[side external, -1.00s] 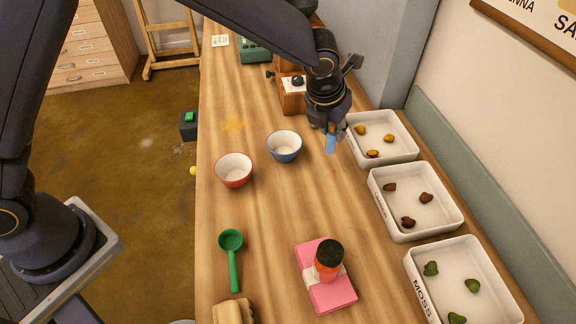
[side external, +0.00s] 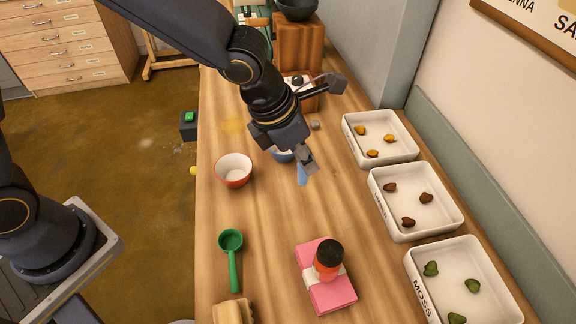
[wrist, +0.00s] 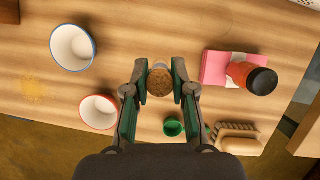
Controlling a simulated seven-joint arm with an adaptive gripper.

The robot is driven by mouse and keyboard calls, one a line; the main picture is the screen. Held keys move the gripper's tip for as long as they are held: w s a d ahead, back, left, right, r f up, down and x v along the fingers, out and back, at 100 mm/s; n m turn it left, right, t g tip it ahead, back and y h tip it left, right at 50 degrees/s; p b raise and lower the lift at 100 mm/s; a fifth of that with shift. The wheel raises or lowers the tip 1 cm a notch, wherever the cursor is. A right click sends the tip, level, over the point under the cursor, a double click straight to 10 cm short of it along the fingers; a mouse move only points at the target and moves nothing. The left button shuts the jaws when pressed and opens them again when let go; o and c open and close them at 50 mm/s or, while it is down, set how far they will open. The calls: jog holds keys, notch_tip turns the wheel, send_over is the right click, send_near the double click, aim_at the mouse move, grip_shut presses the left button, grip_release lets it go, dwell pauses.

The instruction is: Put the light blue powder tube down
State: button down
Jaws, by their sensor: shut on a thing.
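The light blue powder tube (side external: 302,174) hangs below my gripper (side external: 307,158) in the side external view. It is over the table (side external: 372,259), to the right of the bowls. I cannot tell whether its lower end touches the wood. In the wrist view, my gripper (wrist: 160,84) is shut on the tube, whose round brown top (wrist: 160,82) shows between the fingers.
A blue-rimmed bowl (wrist: 73,47) is partly hidden by my gripper in the side view. Nearby are a red-rimmed bowl (side external: 233,170), a green scoop (side external: 231,242) and a pink block (side external: 335,295) with an orange, black-lidded jar (side external: 327,262). White trays (side external: 382,160) line the right side; bare wood lies between.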

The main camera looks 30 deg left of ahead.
aim_at(299, 173)
jog(key=f, duration=0.4)
jog(key=shift+s+a+f, duration=0.15)
jog(key=shift+a+f, duration=0.15)
jog(key=shift+f, duration=2.4)
jog(key=c, duration=1)
grip_release()
jog(key=shift+f, duration=0.15)
jog(key=shift+o, duration=0.2)
